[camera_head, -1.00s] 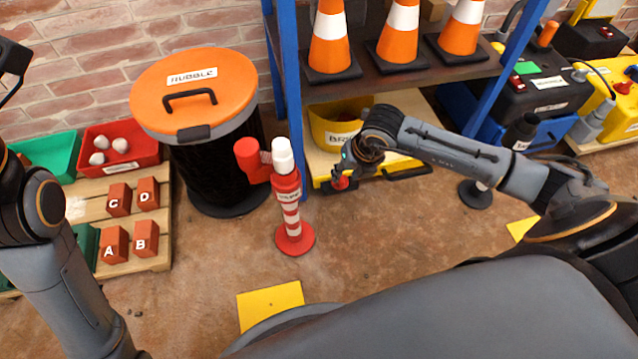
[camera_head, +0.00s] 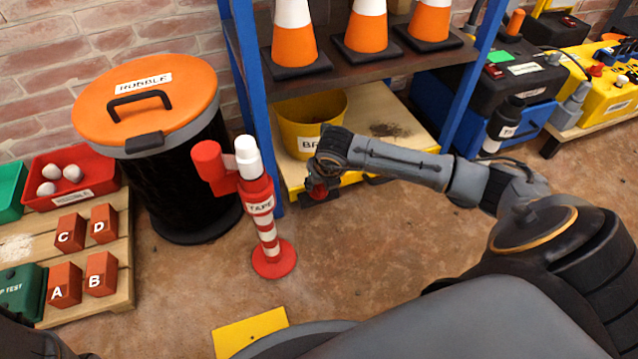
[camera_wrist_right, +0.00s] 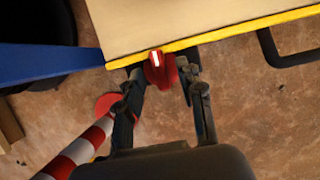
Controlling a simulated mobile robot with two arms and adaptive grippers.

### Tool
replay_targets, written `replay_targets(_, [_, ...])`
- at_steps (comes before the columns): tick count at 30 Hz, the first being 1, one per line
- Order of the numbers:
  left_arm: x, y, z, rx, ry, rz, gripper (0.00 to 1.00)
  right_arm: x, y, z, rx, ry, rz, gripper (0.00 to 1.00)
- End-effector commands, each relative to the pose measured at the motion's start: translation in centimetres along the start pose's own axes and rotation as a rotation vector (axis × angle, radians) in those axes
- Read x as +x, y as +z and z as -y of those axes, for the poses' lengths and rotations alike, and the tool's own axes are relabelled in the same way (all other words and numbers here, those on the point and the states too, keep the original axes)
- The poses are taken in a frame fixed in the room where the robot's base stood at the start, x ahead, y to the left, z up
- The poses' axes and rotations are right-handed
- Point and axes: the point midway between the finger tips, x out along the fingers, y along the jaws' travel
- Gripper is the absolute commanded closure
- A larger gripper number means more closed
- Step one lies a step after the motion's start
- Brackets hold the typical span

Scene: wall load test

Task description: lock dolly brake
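The dolly (camera_head: 403,118) is a wooden platform with a yellow edge, low under the shelf. A red brake pedal (camera_wrist_right: 160,70) sits at its yellow edge in the right wrist view. My right gripper (camera_wrist_right: 164,80) reaches down there with one dark finger on each side of the red pedal. The fingers look close to it, but I cannot tell whether they press on it. In the head view my right gripper (camera_head: 318,182) is at the dolly's front edge and partly hides the red part. My left gripper is out of view.
A red-and-white post (camera_head: 267,228) stands on the floor left of my right gripper. A yellow bucket (camera_head: 306,110) sits on the dolly. The blue shelf upright (camera_head: 252,120) rises close by. A black bin with orange lid (camera_head: 147,97) stands left.

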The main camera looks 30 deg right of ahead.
Motion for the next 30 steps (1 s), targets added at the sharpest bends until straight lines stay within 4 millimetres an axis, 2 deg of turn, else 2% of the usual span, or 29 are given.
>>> replay_targets(3, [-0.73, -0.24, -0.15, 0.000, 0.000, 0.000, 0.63, 1.06, -0.03, -0.04, 0.001, 0.001, 0.000, 0.62])
replay_targets(13, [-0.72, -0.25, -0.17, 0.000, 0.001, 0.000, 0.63, 1.17, 0.04, -0.05, 0.000, 0.002, 0.000, 0.62])
replay_targets(14, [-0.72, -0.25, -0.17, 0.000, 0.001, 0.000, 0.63, 1.17, 0.04, -0.05, 0.000, 0.002, 0.000, 0.66])
replay_targets(19, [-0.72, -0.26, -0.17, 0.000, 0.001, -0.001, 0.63, 1.17, 0.03, -0.04, 0.000, 0.001, 0.000, 1.00])
replay_targets(30, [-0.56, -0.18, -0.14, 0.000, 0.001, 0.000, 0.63, 1.13, 0.01, 0.03, -0.024, 0.011, -0.001, 1.00])
